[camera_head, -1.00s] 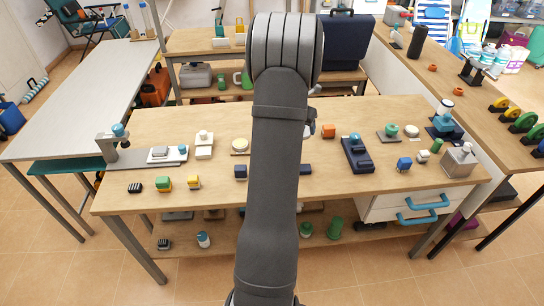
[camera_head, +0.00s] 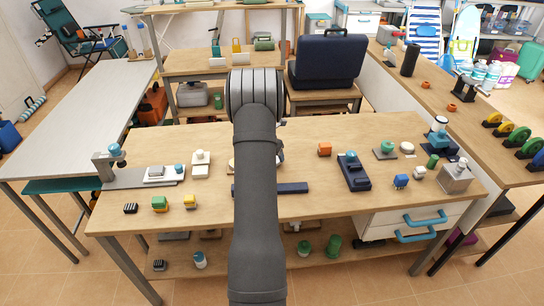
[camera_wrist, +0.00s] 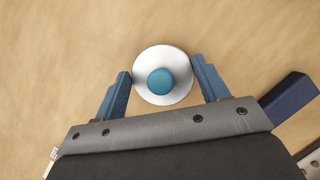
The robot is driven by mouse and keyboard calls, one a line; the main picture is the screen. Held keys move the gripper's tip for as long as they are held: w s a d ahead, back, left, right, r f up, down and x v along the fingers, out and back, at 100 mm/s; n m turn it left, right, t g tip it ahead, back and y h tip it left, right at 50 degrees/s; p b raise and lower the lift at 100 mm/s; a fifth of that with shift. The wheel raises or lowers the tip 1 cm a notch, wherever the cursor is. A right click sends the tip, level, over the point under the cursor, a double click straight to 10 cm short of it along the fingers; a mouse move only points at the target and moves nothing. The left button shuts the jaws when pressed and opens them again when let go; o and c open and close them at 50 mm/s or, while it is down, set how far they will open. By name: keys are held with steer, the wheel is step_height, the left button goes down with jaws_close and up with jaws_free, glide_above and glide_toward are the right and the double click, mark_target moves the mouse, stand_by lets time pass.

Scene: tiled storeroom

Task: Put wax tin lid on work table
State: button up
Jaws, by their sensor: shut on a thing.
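The wax tin lid, seen as a white disc with a blue knob (camera_wrist: 162,92), sits between the two blue fingers of my gripper (camera_wrist: 161,68) in the wrist view. My gripper is shut on the disc from its left and right sides. The wooden top of the work table (camera_wrist: 60,50) lies below it; whether the lid touches the wood or hangs just above it, I cannot tell. In the head view the work table (camera_head: 320,206) fills the middle, and my arm hides my gripper and the lid.
A dark blue bar (camera_head: 290,188) lies close to my gripper and shows at the right in the wrist view (camera_wrist: 288,98).

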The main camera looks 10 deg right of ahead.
steer(key=shift+f, duration=0.5)
steer(key=shift+f, duration=0.15)
steer(key=o, duration=1)
steer(key=shift+c, duration=0.2)
steer(key=shift+r, duration=0.2)
steer(key=v, duration=1.2)
steer(key=shift+f, duration=0.2)
